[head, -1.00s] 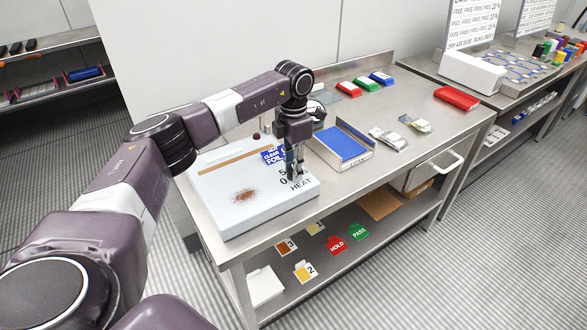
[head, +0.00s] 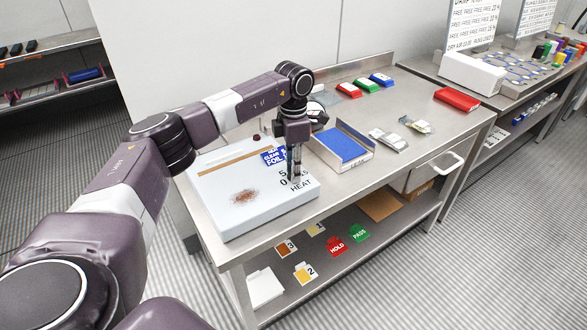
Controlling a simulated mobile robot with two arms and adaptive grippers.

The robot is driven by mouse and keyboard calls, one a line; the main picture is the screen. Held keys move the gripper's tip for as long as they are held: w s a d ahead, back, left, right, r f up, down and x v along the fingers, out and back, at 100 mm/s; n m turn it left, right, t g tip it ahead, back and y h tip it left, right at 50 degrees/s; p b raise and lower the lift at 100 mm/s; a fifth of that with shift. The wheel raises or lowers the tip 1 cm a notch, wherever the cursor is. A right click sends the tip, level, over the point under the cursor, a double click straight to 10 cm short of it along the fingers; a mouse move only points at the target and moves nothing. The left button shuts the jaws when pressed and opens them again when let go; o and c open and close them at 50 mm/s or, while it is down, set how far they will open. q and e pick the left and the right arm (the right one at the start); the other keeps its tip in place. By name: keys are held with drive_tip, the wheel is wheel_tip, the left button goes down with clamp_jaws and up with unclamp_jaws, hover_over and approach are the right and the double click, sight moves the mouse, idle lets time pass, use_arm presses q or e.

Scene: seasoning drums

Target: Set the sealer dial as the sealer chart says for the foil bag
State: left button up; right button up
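The sealer (head: 222,190) is a white box on the near left of the steel table. It has a tan strip along its back and a brown powder spill on top. The dial area beside the printed numbers and "HEAT" (head: 301,187) is hidden by my fingers. My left gripper (head: 295,177) points straight down there, its fingers close together; whether they grip the dial cannot be seen. A silvery bag (head: 389,140) lies on the table to the right. My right gripper is out of view.
A blue-lined tray (head: 342,146) stands just right of the sealer. Red, green and blue items (head: 366,85) lie at the back, and a red box (head: 457,98) lies at the right. Coloured cards and tags (head: 305,272) lie on the lower shelf.

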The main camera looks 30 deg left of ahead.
use_arm(q)
drive_tip(key=o, duration=0.4)
drive_tip(key=shift+c, duration=0.2)
drive_tip(key=shift+r, duration=0.1)
wheel_tip(320, 180, up, 12)
idle(0.5)
